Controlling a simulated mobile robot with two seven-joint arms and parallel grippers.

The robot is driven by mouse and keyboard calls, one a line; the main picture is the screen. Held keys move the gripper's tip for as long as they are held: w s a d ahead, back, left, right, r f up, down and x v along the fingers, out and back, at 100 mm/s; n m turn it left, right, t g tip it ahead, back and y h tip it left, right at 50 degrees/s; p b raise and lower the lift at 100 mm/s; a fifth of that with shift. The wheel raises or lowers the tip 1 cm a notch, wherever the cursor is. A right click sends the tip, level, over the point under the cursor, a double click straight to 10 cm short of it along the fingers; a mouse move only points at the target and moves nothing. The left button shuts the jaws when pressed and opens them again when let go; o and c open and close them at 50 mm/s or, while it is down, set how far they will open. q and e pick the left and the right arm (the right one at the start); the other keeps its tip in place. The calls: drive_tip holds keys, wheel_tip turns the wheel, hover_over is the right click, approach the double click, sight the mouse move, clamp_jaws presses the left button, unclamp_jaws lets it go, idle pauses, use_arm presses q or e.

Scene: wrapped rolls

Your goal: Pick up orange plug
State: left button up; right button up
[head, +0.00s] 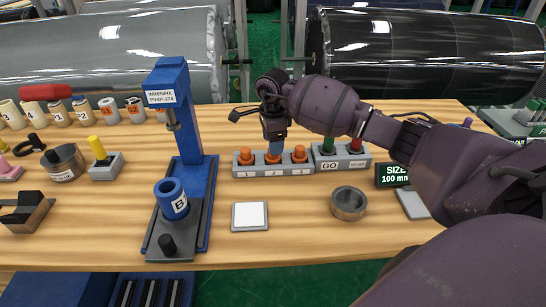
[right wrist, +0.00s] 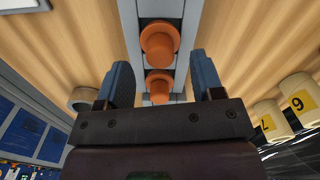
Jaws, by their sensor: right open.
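Several orange plugs stand upright in a grey block (head: 262,171): a left plug (head: 246,156), a middle plug (head: 273,158) and a right plug (head: 299,154). I cannot tell whether the fingers touch the plug. My left gripper is not in view.
A blue press (head: 195,190) stands left. A metal ring (head: 348,203) and a white-topped pad (head: 250,216) lie in front. Bare wood surrounds them.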

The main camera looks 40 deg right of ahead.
sight(271, 160)
drive_tip(key=shift+f, duration=1.6)
drive_tip(key=c, duration=1)
drive_tip(key=shift+r, duration=0.15)
